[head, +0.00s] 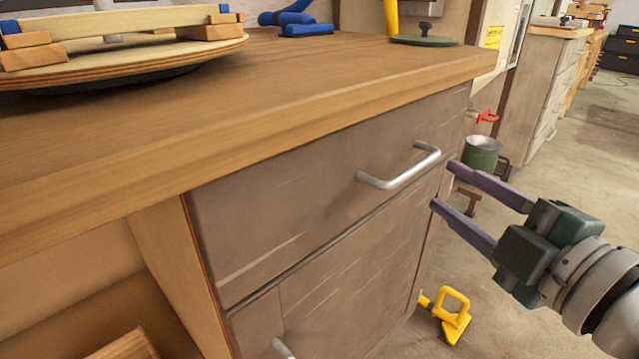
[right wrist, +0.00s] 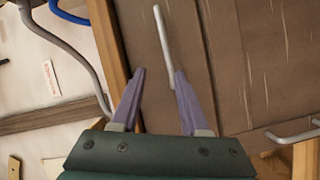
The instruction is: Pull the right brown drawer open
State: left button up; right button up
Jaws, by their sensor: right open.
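The brown drawer (head: 300,195) sits under the wooden worktop, and its front looks flush with the cabinet, so it appears shut. Its silver bar handle (head: 402,170) runs along the upper right part of the front. My right gripper (head: 444,184) has two purple fingers, spread apart and empty, just right of the handle in the head view. In the right wrist view the handle (right wrist: 160,40) lies ahead of the open fingers (right wrist: 160,73), its lower end close to the right fingertip. I cannot tell whether they touch. My left gripper is not in view.
The worktop (head: 230,105) overhangs the drawer. A lower front (head: 350,275) with its own handle (head: 283,348) is below. A yellow object (head: 452,315) lies on the floor by the cabinet. A green can (head: 482,155) and a red valve handle (head: 487,116) are beyond. The floor at right is open.

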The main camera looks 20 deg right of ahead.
aim_at(416, 164)
notch_tip(416, 164, down, 4)
jog(key=d+n+t+b, duration=0.2)
jog(key=n+t+b, duration=0.1)
jog(key=b, duration=0.2)
jog(key=w, duration=0.3)
jog(key=w+r+b, duration=0.1)
jog(key=w, duration=0.2)
jog(key=w+r+b, duration=0.1)
jog(key=w, duration=0.2)
jog(key=shift+w+a, duration=0.15)
jog(key=shift+w, duration=0.15)
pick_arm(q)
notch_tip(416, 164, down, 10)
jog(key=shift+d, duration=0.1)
pick_arm(e)
grip_shut()
